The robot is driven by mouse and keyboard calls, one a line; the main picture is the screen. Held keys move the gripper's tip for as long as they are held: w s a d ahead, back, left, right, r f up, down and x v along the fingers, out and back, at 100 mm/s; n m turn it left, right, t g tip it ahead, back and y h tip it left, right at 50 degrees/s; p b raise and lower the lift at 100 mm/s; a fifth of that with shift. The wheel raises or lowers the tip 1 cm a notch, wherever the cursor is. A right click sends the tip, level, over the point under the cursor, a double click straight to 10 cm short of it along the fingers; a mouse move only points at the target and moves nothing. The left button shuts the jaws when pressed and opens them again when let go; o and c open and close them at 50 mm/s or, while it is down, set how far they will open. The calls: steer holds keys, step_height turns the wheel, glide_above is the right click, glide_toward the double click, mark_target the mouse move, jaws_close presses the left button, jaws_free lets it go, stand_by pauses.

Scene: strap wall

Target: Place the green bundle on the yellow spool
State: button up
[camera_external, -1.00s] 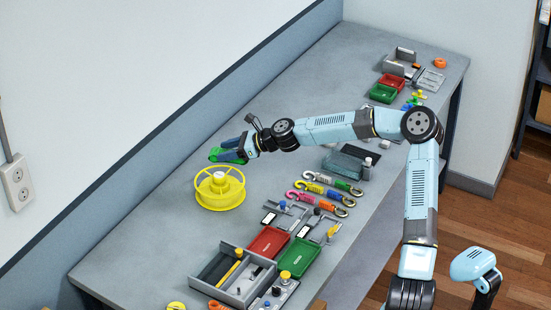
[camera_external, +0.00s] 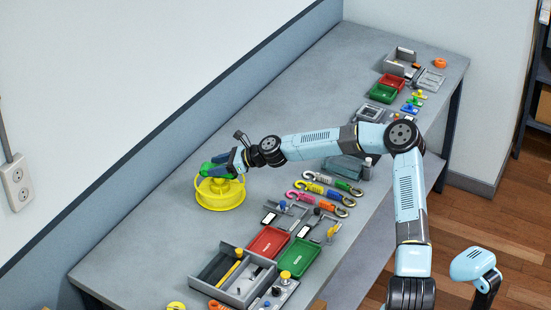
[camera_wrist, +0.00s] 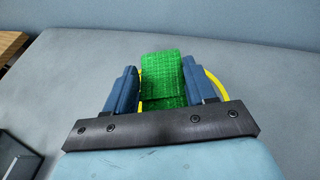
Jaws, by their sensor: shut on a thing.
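The green bundle (camera_external: 216,171) is a folded green strap held between the two fingers of my gripper (camera_external: 222,164). In the wrist view the green webbing (camera_wrist: 163,80) sits between the two blue fingers of my gripper (camera_wrist: 163,85). The yellow spool (camera_external: 220,196) stands on the bench, with an open round rim. The bundle is over the spool's top in the external view. A yellow arc of the spool (camera_wrist: 216,86) shows behind the right finger in the wrist view. The spool's hub is mostly hidden by the bundle and gripper. I cannot tell whether bundle and spool touch.
Several coloured straps with hooks (camera_external: 325,192) lie right of the spool. A red tray (camera_external: 268,243), a green tray (camera_external: 295,258) and a grey divided box (camera_external: 232,275) are nearer the front. The bench (camera_external: 150,220) left of the spool is clear up to the wall.

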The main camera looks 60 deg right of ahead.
steer(key=o, duration=1.1)
steer(key=shift+c, duration=0.2)
